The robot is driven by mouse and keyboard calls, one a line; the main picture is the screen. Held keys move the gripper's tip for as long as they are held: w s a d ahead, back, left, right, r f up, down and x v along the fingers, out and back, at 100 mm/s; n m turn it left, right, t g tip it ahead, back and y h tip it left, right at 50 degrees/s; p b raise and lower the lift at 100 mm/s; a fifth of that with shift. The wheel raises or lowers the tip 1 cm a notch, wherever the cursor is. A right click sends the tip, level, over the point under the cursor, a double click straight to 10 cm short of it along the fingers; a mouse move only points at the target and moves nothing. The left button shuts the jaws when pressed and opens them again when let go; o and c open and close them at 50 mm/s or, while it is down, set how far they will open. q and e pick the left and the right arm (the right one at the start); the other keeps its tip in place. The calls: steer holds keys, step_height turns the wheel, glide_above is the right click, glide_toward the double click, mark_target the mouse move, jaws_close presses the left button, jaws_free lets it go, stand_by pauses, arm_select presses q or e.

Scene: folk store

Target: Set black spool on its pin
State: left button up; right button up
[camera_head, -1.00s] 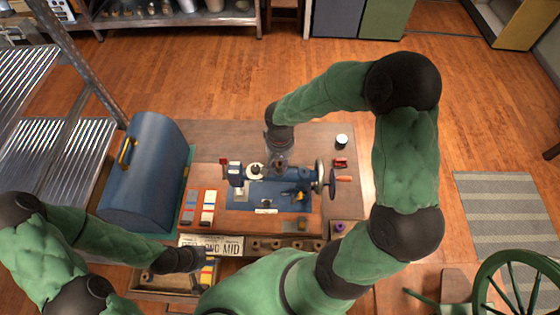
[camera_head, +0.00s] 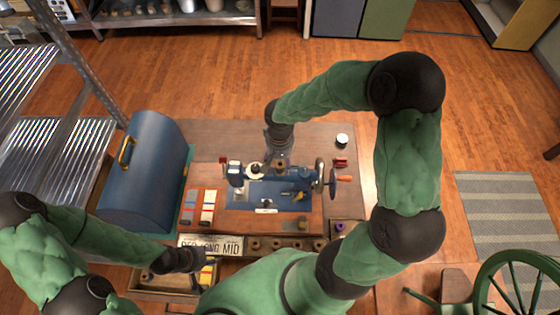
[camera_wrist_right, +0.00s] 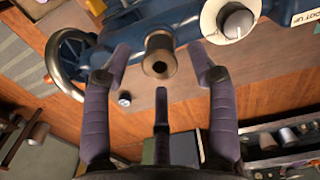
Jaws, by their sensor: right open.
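A dark spool with brownish ends (camera_wrist_right: 160,46) stands on top of the blue sewing machine (camera_wrist_right: 130,25). In the head view the spool (camera_head: 280,163) sits on the machine's arm (camera_head: 293,177). The pin is hidden inside or under it. My right gripper (camera_wrist_right: 160,66) is open, its fingers spread to either side of the spool in the wrist view with gaps between. In the head view the right gripper (camera_head: 278,150) is just behind and above the spool. My left gripper (camera_head: 188,260) hangs over the open drawer at the front left; its jaws are too small to judge.
A handwheel (camera_head: 333,178) is at the machine's right end. A blue case (camera_head: 146,175) stands left, beside card packets (camera_head: 199,206). A small white-topped jar (camera_head: 342,140) and red object (camera_head: 341,162) are at right. The drawer at the front holds several spools (camera_head: 277,244).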

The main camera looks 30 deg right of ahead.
step_height(320, 180, up, 11)
stand_by(0.4)
stand_by(0.5)
